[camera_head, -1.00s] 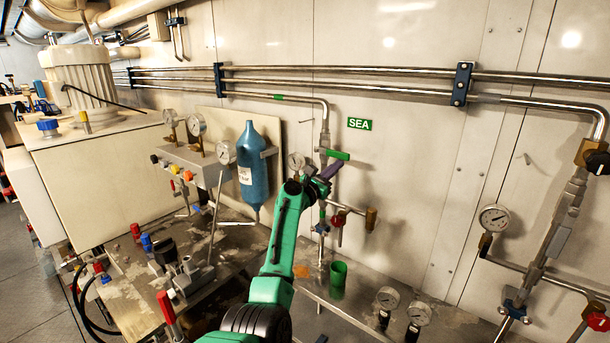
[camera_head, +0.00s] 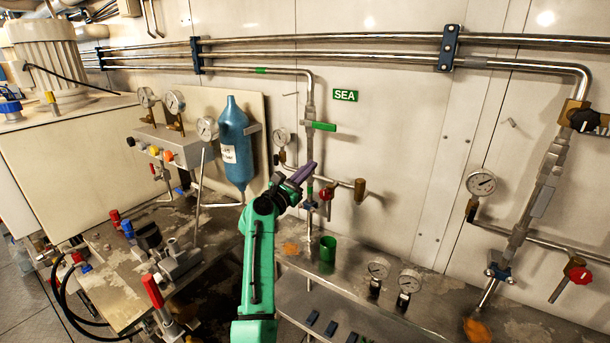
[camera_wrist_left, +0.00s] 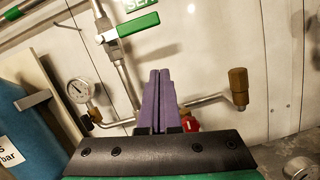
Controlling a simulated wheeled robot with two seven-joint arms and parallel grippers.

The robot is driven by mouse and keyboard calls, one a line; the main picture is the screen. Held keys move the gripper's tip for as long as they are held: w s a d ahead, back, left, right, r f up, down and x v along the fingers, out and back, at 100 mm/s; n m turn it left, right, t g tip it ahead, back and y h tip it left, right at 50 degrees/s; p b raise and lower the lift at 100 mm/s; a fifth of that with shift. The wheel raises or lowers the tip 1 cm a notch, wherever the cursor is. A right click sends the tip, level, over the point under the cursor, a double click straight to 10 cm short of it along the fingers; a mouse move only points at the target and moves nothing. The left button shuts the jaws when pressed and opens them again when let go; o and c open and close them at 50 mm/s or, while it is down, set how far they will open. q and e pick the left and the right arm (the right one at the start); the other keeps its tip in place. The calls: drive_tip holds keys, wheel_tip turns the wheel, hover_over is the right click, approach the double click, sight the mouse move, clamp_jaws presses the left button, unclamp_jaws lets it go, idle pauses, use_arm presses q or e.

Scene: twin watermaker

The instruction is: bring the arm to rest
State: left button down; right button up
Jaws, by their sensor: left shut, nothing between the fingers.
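My left arm is green and rises from the bottom middle of the head view. Its gripper (camera_head: 302,176) has purple fingers and points up and to the right, in front of the wall below the green-handled valve (camera_head: 320,126). In the left wrist view the two fingers (camera_wrist_left: 160,85) lie together with nothing between them. The red valve knob (camera_wrist_left: 191,124) shows just behind and right of the fingers there; I cannot tell the exact gap. My right gripper is in neither view.
A blue bottle (camera_head: 236,150) stands left of the arm. A green cup (camera_head: 327,250) and small gauges (camera_head: 378,268) are on the metal bench (camera_head: 440,300). Pipes (camera_head: 340,58) run along the wall. A gauge (camera_head: 481,183) and red-knobbed valve (camera_head: 579,275) are at right.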

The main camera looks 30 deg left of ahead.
use_arm(q)
drive_tip(key=shift+s+a+f, duration=0.25)
drive_tip(key=shift+s+a, duration=0.1)
drive_tip(key=shift+s, duration=0.2)
drive_tip(key=shift+d, duration=0.1)
